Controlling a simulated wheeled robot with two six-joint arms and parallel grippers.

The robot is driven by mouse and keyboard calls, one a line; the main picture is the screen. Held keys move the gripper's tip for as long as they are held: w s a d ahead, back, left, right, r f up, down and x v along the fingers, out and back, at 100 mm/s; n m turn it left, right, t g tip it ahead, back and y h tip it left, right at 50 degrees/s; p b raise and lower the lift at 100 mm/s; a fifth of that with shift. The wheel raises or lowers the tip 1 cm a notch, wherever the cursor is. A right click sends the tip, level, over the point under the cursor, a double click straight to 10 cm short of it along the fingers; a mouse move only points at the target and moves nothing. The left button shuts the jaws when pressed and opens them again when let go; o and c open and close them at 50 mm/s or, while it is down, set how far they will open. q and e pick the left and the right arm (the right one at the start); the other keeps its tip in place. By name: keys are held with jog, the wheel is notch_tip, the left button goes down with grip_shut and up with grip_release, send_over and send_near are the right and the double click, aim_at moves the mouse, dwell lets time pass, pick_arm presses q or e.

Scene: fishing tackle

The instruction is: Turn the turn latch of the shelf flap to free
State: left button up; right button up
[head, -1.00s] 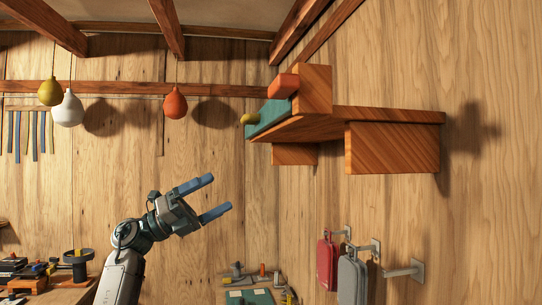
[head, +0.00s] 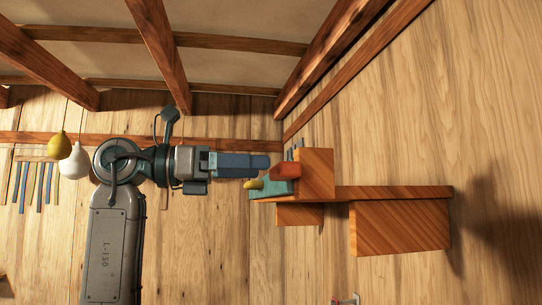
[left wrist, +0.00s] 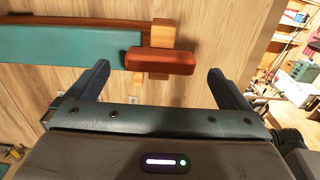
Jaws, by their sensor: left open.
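The turn latch (head: 285,171) is an orange-red bar beside the wooden block at the shelf's near end. In the left wrist view the latch (left wrist: 160,62) lies lengthwise across the picture, its left end overlapping the end of the teal flap (left wrist: 70,46). In the head view the flap (head: 282,187) shows below the latch, with a yellow knob (head: 253,184). My left gripper (head: 268,163) is open just left of the latch. In the left wrist view its fingers (left wrist: 158,72) stand on either side of the latch, apart from it. My right gripper is not in view.
The wooden shelf (head: 390,193) is fixed to the right wall, with a block (head: 316,175) standing up at its near end. A yellow float (head: 59,145) and a white float (head: 74,162) hang at the left. Ceiling beams run above.

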aim_at(273, 169)
pick_arm(q)
jog(key=d, duration=0.1)
jog(key=d+p, duration=0.1)
jog(key=d, duration=0.1)
jog(key=shift+w+r, duration=0.15)
jog(key=shift+r, duration=0.05)
jog(key=shift+w+d+f, duration=0.15)
jog(key=shift+w+d, duration=0.05)
jog(key=shift+d, duration=0.35)
jog(key=shift+c, duration=0.7)
jog(key=c, duration=0.8)
jog(key=shift+o, duration=0.2)
